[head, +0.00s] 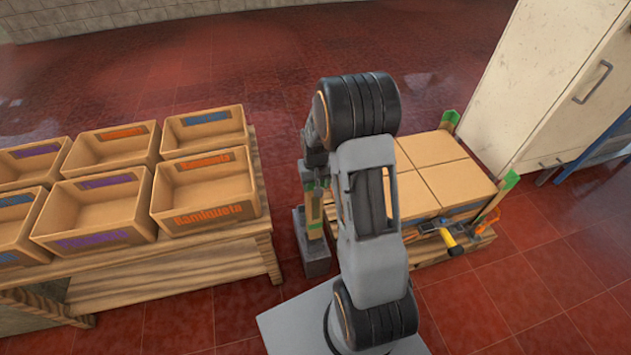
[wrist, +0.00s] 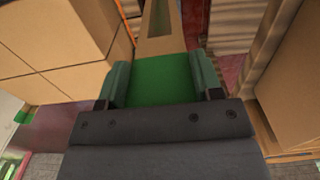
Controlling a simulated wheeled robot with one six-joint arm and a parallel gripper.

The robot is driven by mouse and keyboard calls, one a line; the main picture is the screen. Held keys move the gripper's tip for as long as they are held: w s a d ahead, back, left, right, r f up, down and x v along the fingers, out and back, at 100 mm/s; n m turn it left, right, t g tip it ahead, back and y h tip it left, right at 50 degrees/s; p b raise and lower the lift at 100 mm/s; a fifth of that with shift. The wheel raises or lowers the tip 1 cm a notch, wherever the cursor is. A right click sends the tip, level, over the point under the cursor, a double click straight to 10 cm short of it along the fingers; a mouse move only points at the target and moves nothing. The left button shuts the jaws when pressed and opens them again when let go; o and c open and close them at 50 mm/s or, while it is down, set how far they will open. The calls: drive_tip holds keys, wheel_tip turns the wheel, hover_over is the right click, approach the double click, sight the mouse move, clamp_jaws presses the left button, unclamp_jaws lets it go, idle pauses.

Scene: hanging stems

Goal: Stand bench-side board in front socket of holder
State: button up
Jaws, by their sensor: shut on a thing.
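My gripper (wrist: 162,72) is shut on the green end of a wooden board (wrist: 157,93); its fingers press on both sides. The board's bare wood runs away from the gripper, toward the top of the wrist view. In the head view my gripper (head: 314,186) hangs beside the near left side of the box stack, and a strip of green and wood shows below it. My arm hides much of this area. Other green-topped boards stand upright at the stack's back right (head: 450,118) and front right (head: 509,181). I cannot make out the holder's front socket.
A wooden bench (head: 170,282) with several labelled open bins (head: 205,190) stands at left. Tan boxes (head: 432,150) stand on a low wooden base at right, with a yellow-handled hammer (head: 448,238) at their front. A pale cabinet (head: 545,85) is behind. Red floor at front right is clear.

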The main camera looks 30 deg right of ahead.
wheel_tip(320, 180, down, 9)
drive_tip(key=b, duration=0.6)
drive_tip(key=shift+f+b, duration=0.45)
drive_tip(key=shift+f, duration=0.1)
idle(1.0)
drive_tip(key=o, duration=1)
drive_tip(key=shift+r, duration=0.15)
